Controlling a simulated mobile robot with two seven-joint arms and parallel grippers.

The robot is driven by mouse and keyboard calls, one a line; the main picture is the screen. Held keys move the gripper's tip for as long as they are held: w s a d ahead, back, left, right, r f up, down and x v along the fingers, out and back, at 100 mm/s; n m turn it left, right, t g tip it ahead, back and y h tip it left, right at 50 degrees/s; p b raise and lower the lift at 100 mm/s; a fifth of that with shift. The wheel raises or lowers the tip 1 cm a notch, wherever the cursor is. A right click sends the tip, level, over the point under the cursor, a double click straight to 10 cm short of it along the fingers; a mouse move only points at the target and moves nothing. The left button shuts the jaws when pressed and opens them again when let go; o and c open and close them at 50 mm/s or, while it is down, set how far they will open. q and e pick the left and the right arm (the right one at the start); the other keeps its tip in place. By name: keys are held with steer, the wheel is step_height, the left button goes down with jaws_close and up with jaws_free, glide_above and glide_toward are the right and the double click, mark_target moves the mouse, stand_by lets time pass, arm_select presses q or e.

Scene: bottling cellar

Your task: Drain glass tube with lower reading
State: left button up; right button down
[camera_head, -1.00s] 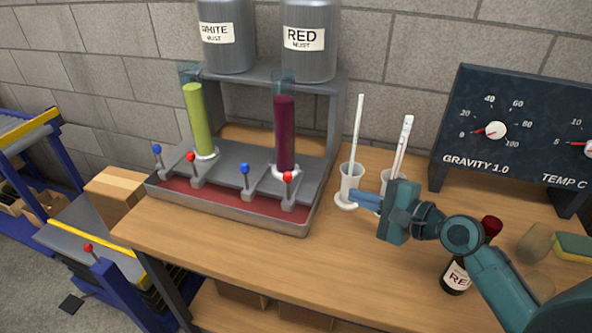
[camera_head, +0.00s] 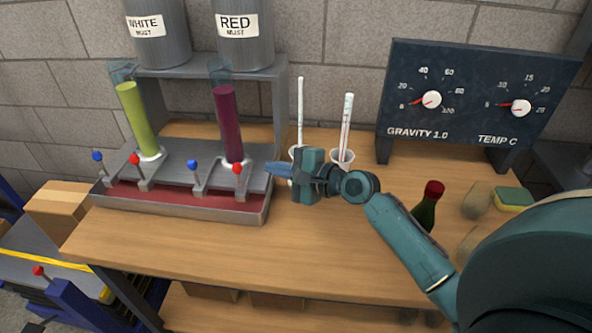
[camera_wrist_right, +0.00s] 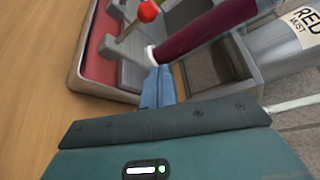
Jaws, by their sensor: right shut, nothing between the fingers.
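Two glass tubes stand on the grey rack: one with yellow-green liquid (camera_head: 138,118) under the WHITE tank, one with dark red liquid (camera_head: 228,125) under the RED tank. Both are nearly full. In front stand a blue-knobbed lever (camera_head: 97,156) and a red-knobbed lever (camera_head: 134,158) by the green tube, and a blue lever (camera_head: 193,164) and a red lever (camera_head: 238,168) by the dark red tube. My right gripper (camera_head: 272,169) is shut and empty, just right of that last red lever, apart from it. My left gripper is out of view.
A gauge panel (camera_head: 470,60) with GRAVITY and TEMP dials stands at the back right; both needles point left. White cups with a rod (camera_head: 300,110) and a thermometer (camera_head: 346,125) stand behind my gripper. A bottle (camera_head: 427,208) and sponge (camera_head: 514,198) are right. The front table is clear.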

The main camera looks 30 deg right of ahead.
mark_target(239, 178)
arm_select(q)
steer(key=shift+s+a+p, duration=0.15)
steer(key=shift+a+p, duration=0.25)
steer(key=shift+p, duration=0.45)
arm_select(e)
steer(key=a, duration=0.3)
steer(key=a+r, duration=0.1)
steer(key=shift+w+a, duration=0.2)
steer(key=shift+w, duration=0.05)
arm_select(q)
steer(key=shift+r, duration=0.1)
